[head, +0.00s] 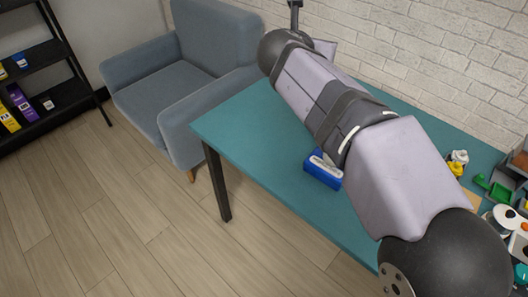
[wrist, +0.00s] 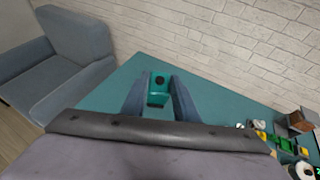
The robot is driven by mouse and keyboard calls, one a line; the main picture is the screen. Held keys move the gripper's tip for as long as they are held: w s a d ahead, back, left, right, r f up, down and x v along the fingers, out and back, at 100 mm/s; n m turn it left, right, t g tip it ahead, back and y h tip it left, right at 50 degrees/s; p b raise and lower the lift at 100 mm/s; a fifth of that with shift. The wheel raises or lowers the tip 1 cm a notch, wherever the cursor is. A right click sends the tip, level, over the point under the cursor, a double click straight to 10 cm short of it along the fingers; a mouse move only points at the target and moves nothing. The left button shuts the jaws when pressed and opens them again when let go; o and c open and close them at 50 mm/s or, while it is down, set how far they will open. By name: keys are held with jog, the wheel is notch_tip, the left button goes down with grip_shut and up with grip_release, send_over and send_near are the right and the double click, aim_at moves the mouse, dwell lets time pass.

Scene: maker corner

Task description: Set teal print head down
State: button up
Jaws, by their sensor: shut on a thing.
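The teal print head (wrist: 158,98) shows in the wrist view between the two fingers of my gripper (wrist: 160,92). It is a small teal block with a dark round spot near its top. My gripper is shut on it, with one finger on each side. The teal table (wrist: 112,98) spreads behind and around it, in nearly the same colour. I cannot tell whether the print head touches the tabletop. In the head view my arm hides the gripper and the print head.
A blue box (head: 323,171) lies on the table (head: 245,125) beside my arm. Yellow and white pieces (head: 457,161), green parts (head: 497,190) and white round items (head: 508,218) crowd the right end. A brick wall (head: 430,45) stands behind. The table's left end is clear.

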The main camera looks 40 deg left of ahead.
jog(key=shift+s+a+r+n+g+y+b, duration=1.15)
jog(key=shift+s+a+r+n+y, duration=1.3)
jog(key=shift+a, duration=2.25)
jog(key=shift+m+g+h, duration=0.25)
jog(key=shift+h, duration=0.1)
jog(key=shift+s+f+b, duration=0.2)
jog(key=shift+f+b, duration=0.5)
jog(key=shift+f, duration=17.45)
jog(key=shift+f+b, duration=0.2)
jog(key=shift+b, duration=0.1)
jog(key=o, duration=1.1)
jog(key=shift+r+p, duration=0.2)
jog(key=shift+p, duration=0.1)
jog(key=b+v, duration=0.2)
jog(key=v, duration=1)
